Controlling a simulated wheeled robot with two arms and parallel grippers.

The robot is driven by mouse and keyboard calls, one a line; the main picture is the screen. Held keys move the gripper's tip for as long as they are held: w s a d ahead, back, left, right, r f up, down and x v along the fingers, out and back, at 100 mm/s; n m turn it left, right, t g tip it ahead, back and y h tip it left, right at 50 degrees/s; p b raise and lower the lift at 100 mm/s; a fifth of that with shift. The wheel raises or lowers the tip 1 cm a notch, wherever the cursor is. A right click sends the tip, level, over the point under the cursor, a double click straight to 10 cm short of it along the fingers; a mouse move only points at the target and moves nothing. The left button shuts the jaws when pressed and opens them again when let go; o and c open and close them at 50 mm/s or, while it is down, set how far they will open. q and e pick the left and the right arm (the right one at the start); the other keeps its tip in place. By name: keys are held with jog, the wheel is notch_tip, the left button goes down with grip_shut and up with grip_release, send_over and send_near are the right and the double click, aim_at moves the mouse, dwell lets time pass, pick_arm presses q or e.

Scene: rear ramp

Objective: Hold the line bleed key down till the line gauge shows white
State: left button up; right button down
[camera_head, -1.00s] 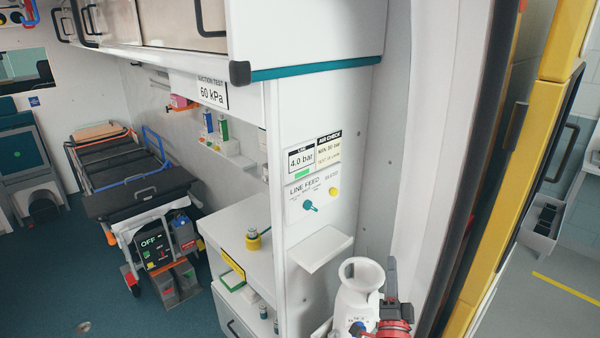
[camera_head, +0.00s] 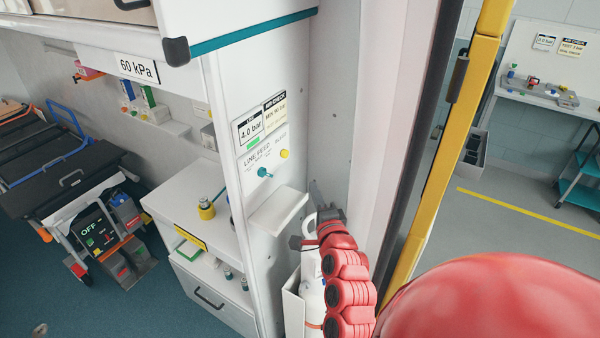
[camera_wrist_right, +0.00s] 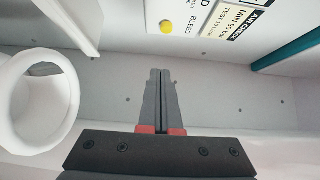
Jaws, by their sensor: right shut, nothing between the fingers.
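The line bleed key is a yellow round button (camera_head: 284,153) on the white wall panel, marked BLEED; it also shows in the right wrist view (camera_wrist_right: 166,27). The line gauge (camera_head: 249,129) above it reads 4.0 bar with a green bar under the number. A teal line feed knob (camera_head: 264,172) sits left of the key. My right gripper (camera_head: 314,186) is below and right of the key, apart from it. In the right wrist view its two fingers (camera_wrist_right: 160,72) are closed together with nothing between them. My left gripper is not in view.
A small white shelf (camera_head: 277,211) juts out under the panel. A white bottle (camera_head: 312,290) stands in a holder below it, partly behind my right arm. A yellow door edge (camera_head: 445,150) rises at the right. The wall right of the panel is clear.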

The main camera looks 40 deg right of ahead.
aim_at(285, 154)
jog(key=w+a+b+x, duration=0.1)
jog(key=b+x, duration=0.3)
jog(key=x, duration=0.8)
jog(key=shift+w+a, duration=0.35)
jog(key=shift+a, duration=0.45)
